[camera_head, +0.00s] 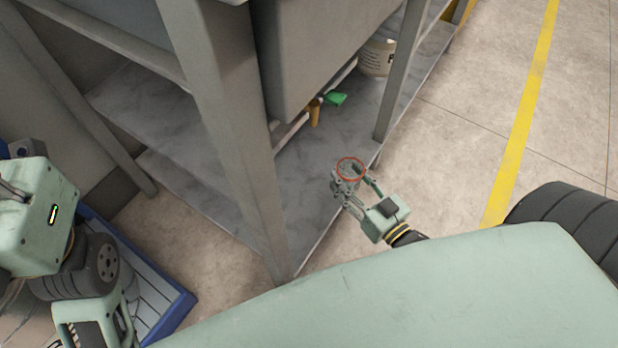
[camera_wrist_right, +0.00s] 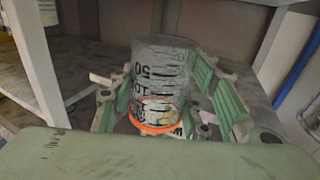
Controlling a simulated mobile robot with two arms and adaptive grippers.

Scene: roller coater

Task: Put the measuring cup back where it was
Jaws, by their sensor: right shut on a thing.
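The measuring cup is clear, with black scale marks and a red-orange rim. In the head view its rim (camera_head: 350,160) shows at the front edge of the lower shelf (camera_head: 215,180). My right gripper (camera_head: 353,182) is shut on the cup. In the right wrist view the cup (camera_wrist_right: 160,62) stands between the two fingers, its orange ring toward the camera. I cannot tell if its base touches the shelf. Part of my left arm shows at the lower left of the head view; the left fingertips are not clear.
A grey post (camera_head: 235,130) rises at the shelf's near corner, and another post (camera_head: 397,85) stands further along. Green and orange-handled items (camera_head: 335,99) and a white bucket (camera_head: 375,58) are at the back. Open floor with a yellow line (camera_head: 520,110) lies to the right.

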